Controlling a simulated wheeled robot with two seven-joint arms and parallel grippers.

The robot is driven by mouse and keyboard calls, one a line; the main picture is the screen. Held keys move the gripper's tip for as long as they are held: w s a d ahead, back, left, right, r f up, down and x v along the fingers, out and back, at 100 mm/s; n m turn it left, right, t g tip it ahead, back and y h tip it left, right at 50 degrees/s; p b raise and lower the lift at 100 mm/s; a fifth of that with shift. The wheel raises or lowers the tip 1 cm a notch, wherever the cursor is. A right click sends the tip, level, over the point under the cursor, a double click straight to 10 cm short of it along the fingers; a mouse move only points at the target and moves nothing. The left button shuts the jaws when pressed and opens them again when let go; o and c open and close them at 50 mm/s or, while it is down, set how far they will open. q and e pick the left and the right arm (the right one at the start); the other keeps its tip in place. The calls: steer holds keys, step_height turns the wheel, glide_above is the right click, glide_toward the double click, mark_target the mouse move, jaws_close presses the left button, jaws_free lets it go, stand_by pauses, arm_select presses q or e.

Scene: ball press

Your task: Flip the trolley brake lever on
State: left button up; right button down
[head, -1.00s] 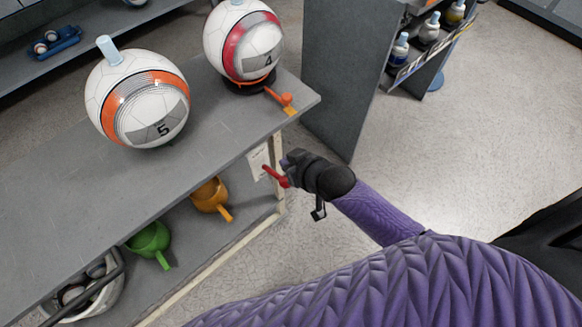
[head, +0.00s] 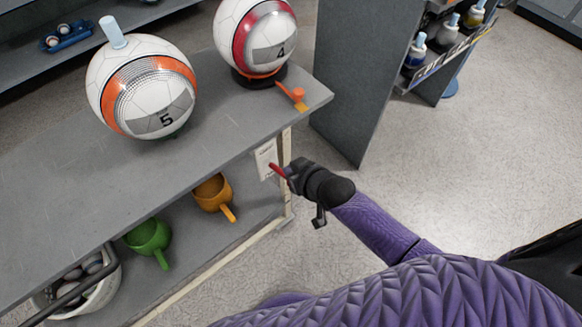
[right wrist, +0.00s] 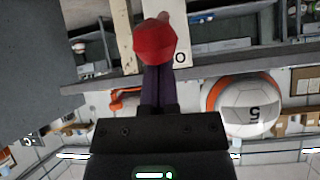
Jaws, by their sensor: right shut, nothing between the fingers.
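The red brake lever (head: 277,170) sticks out from the end of the grey trolley (head: 70,190), beside a white label (head: 265,160). My right gripper (head: 290,174) is shut and empty, with its tips at the lever's outer part and hiding some of it. In the right wrist view the lever's red rounded end (right wrist: 154,42) is straight in front of the shut fingertips (right wrist: 157,70) and overlaps them. I cannot tell whether they touch. My left gripper is not in view.
Balls marked 5 (head: 143,87) and 4 (head: 257,40) stand on the trolley top. An orange cup (head: 211,192), a green cup (head: 147,236) and a white bucket (head: 105,290) are on its lower shelf. A grey cabinet (head: 365,75) stands behind; open floor lies right.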

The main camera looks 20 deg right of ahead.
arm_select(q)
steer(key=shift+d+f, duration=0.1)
arm_select(e)
steer(key=shift+s+f, duration=0.1)
